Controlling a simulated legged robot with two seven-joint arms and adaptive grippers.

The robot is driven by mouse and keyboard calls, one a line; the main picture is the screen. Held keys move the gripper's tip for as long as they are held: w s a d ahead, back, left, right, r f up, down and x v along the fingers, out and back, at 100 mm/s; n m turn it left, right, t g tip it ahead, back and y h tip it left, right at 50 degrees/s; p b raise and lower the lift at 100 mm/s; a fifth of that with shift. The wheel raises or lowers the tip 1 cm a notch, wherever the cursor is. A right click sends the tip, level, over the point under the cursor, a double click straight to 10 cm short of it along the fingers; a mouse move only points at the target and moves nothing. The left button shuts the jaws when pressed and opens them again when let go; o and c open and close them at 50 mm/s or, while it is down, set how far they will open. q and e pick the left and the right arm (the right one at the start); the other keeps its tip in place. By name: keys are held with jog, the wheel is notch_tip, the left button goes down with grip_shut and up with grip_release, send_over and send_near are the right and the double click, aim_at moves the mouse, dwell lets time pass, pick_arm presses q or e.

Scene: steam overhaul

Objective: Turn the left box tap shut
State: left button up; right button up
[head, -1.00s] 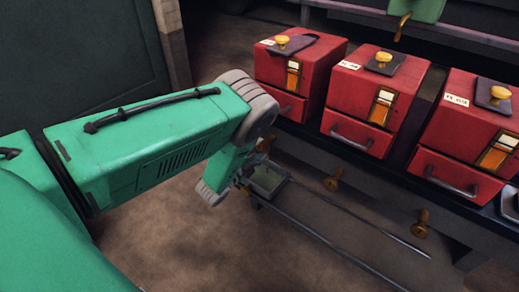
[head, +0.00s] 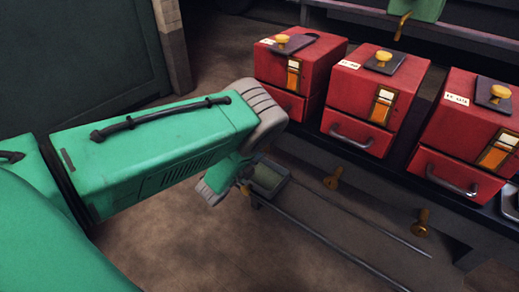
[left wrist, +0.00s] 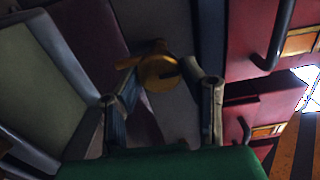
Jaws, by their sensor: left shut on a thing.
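The left red box (head: 295,65) stands on the bench, with a yellow knob and a dark flap on its top. Its brass tap (left wrist: 158,70) shows in the left wrist view, between the two fingers of my left gripper (left wrist: 160,85). The fingertips close on the tap from both sides. In the head view my left gripper (head: 243,184) is low, below and in front of the left box, and mostly hidden by my own wrist. A bit of brass shows beside it.
Two more red boxes (head: 368,97) (head: 468,130) stand to the right, with brass taps (head: 333,178) (head: 420,222) below them. A small grey tray (head: 268,178) and thin rails (head: 330,245) lie just right of my gripper. Open floor lies at the lower left.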

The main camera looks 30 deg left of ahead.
pick_arm(q)
jog(key=o, duration=1.1)
jog(key=shift+s+d+f, duration=0.15)
jog(key=shift+s+f, duration=0.05)
jog(key=shift+f, duration=0.15)
jog(key=shift+w+r, duration=0.1)
jog(key=s, duration=0.8)
jog(key=s+a, duration=0.1)
jog(key=s, duration=0.3)
